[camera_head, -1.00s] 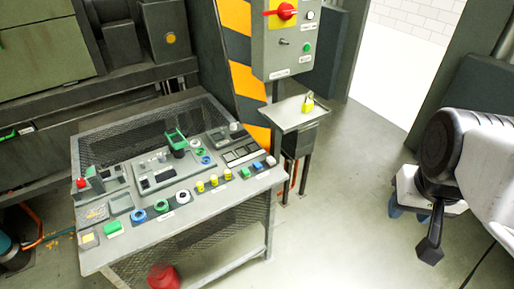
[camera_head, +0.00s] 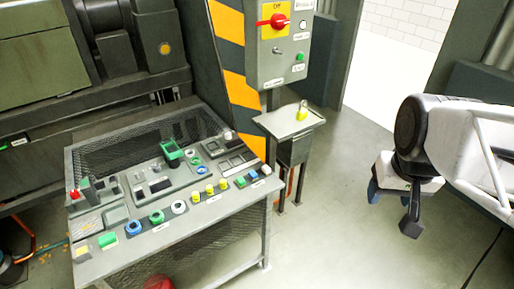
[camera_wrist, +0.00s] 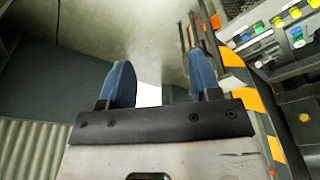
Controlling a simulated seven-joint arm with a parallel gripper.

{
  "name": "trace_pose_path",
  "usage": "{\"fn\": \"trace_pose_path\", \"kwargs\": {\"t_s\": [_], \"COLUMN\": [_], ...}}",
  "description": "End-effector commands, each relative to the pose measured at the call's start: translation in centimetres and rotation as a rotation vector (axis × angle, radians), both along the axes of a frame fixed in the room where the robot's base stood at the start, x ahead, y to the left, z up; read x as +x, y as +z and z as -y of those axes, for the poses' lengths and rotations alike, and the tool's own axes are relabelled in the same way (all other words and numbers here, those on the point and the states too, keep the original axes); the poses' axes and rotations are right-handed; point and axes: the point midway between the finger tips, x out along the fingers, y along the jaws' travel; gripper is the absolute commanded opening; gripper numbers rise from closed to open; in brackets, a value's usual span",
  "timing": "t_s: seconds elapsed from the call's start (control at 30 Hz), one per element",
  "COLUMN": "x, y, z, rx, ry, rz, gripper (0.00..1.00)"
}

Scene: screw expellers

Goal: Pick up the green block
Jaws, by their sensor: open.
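A flat green block (camera_head: 108,240) lies at the front left of the grey control bench (camera_head: 196,229). A smaller green block (camera_head: 240,181) sits in the front row towards the right, and a larger green piece (camera_head: 172,152) stands upright further back. I cannot tell which one the task names. My gripper shows in the wrist view (camera_wrist: 161,66), with two blue fingers spread apart and nothing between them. In the head view it hangs at the right, well away from the bench and partly hidden by my arm. Part of the bench shows at the wrist view's upper right.
Blue, white and yellow parts (camera_head: 210,189) crowd around the green ones. Floor between shelf and arm is open.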

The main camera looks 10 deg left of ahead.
Motion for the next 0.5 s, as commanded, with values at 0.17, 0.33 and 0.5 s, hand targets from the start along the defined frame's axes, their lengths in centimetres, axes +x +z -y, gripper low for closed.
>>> {"fn": "trace_pose_path", "kwargs": {"t_s": [0.17, 0.33, 0.5], "x": [4.1, 7.8, 11.4], "y": [-0.4, -1.2, -2.3], "z": [-2.0, -4.3, -6.9], "rx": [-0.003, -0.008, -0.012], "ry": [0.064, 0.124, 0.184], "rz": [-0.021, -0.040, -0.058], "gripper": [0.57, 0.57, 0.57]}}
